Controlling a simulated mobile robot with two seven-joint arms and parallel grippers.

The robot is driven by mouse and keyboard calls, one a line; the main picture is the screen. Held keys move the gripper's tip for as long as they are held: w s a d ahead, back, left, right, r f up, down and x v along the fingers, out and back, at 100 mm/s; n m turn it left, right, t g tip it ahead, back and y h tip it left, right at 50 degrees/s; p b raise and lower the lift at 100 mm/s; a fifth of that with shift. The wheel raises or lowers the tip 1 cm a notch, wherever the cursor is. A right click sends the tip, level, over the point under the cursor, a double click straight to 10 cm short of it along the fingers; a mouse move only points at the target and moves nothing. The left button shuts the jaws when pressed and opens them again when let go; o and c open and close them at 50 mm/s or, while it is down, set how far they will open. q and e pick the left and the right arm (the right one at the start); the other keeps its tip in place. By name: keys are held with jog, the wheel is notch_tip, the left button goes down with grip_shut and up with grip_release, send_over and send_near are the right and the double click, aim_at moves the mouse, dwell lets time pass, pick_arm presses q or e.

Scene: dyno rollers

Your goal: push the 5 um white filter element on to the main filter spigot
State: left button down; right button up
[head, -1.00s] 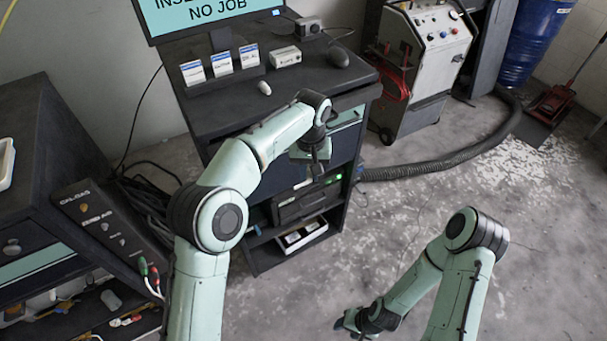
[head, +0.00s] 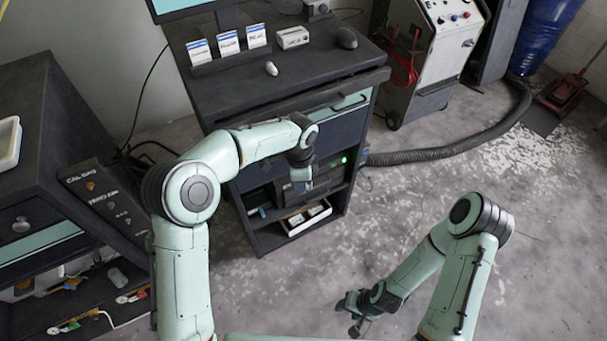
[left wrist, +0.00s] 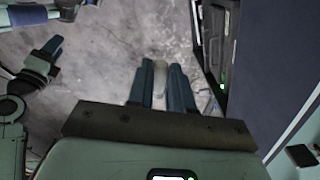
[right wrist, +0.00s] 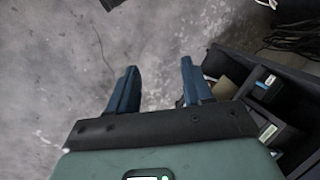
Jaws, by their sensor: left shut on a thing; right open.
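My left gripper (left wrist: 161,88) is shut on a small pale, whitish cylinder (left wrist: 160,74), which looks like the white filter element. Its label cannot be read. In the head view the left gripper (head: 300,180) hangs in front of the cabinet's open shelf, by a dark unit (head: 325,172) with a green light. The gripper hides part of that unit. I cannot make out the main filter spigot in any view. My right gripper (right wrist: 158,88) is open and empty above the floor; it also shows low in the head view (head: 352,318).
The dark cabinet (head: 220,92) carries labelled cards, a small white box (head: 292,38) and a mouse. A white tray (head: 308,220) sits on its bottom shelf. Another dark bench (head: 60,130) stands at left.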

pick_arm(q)
jog(key=shift+f+m, duration=0.15)
jog(key=shift+m, duration=0.15)
pick_arm(e)
jog(key=shift+c, duration=1.2)
pick_arm(q)
jog(key=shift+a, duration=0.1)
pick_arm(e)
jog(key=w+a+r+m+t+y, duration=0.1)
jog(key=w+r+m+t+y, duration=0.15)
jog(key=w+r, duration=0.6)
jog(key=w+r+m+t+y, duration=0.1)
jog(key=w+r+m+y, duration=0.15)
jog(key=w+r, duration=0.65)
jog(key=w+a+r+m+t+y, duration=0.1)
jog(key=w+r+m+t+y, duration=0.2)
jog(key=r, duration=1)
jog(key=w+a+f+h, duration=0.1)
jog(key=w+a+f, duration=0.4)
jog(key=a, duration=0.4)
jog(key=shift+w+a, duration=0.15)
jog(key=shift+w, duration=0.65)
